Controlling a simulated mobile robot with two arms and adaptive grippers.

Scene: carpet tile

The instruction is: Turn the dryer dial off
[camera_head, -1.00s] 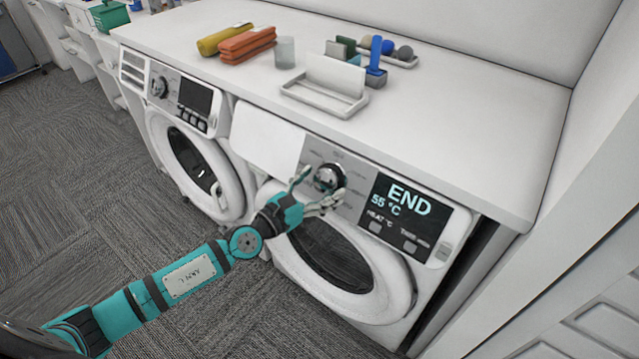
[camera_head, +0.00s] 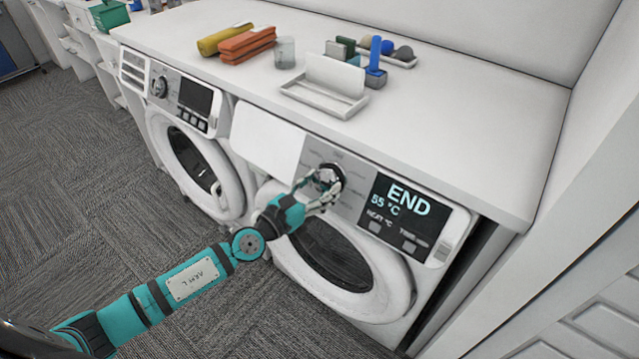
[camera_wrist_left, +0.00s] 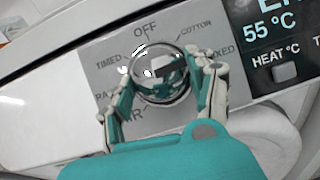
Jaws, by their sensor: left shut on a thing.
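The dryer (camera_head: 262,131) is the right machine under the counter, with a screen (camera_head: 402,208) reading END and 55 °C. Its round chrome dial (camera_head: 328,174) sits on the grey panel left of the screen. In the left wrist view the dial (camera_wrist_left: 158,72) has labels around it, with OFF at the top and COTTON and TIMED beside it. My left gripper (camera_head: 322,190) is shut on the dial, with one finger on each side, also seen in the left wrist view (camera_wrist_left: 160,90). The dial's pointer mark cannot be made out. My right gripper is not in view.
A second washer-type machine (camera_head: 190,140) stands to the left. The carpet floor (camera_head: 90,200) in front is clear.

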